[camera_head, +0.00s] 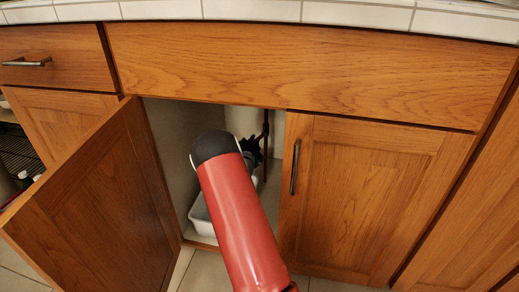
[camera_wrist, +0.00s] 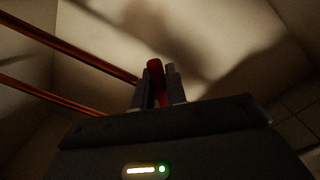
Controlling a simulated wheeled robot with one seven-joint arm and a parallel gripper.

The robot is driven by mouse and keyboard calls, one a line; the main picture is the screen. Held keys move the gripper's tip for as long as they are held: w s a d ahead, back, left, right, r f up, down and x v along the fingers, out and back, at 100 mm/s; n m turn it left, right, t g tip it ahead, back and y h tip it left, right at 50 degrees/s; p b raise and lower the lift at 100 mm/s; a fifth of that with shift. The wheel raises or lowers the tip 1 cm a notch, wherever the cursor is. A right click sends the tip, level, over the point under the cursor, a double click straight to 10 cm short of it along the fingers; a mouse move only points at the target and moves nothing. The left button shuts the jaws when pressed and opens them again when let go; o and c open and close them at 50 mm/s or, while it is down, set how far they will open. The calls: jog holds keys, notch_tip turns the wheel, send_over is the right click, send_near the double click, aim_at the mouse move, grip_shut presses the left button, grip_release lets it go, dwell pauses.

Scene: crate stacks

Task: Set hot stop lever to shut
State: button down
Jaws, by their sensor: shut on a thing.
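My gripper (camera_wrist: 155,88) shows in the wrist view with its two grey fingers closed around a narrow red lever (camera_wrist: 154,67), which I take to be the hot stop lever. The lever's top end shows between the fingertips; its lower part and the valve body are hidden behind the gripper. In the head view my red arm reaches into the open sink cabinet, and a dark part of my gripper (camera_head: 250,147) shows just right of the arm's black joint. The lever cannot be made out there, and its angle to its pipe is unclear.
Two copper-coloured pipes (camera_wrist: 72,47) (camera_wrist: 48,94) cross the left of the wrist view. The left cabinet door (camera_head: 100,205) stands open; the right door (camera_head: 375,195) is shut. A white bin (camera_head: 201,217) sits on the cabinet floor beside my arm.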

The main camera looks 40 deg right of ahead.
jog(key=m, duration=0.1)
jog(key=r+m, duration=0.1)
jog(key=m, duration=0.1)
jog(key=w+r+m, duration=0.1)
jog(key=shift+a+m, duration=0.3)
jog(key=shift+a, duration=0.05)
jog(key=shift+w+a+r+m, duration=0.1)
jog(key=shift+r+m, duration=0.4)
jog(key=shift+m, duration=0.6)
jog(key=shift+a+r+m, duration=0.1)
jog(key=shift+r+m, duration=0.35)
jog(key=shift+m, duration=0.65)
jog(key=c, duration=1.4)
grip_release()
jog(key=shift+c, duration=0.2)
jog(key=v, duration=0.7)
jog(key=shift+s+a, duration=0.2)
jog(key=shift+a, duration=0.1)
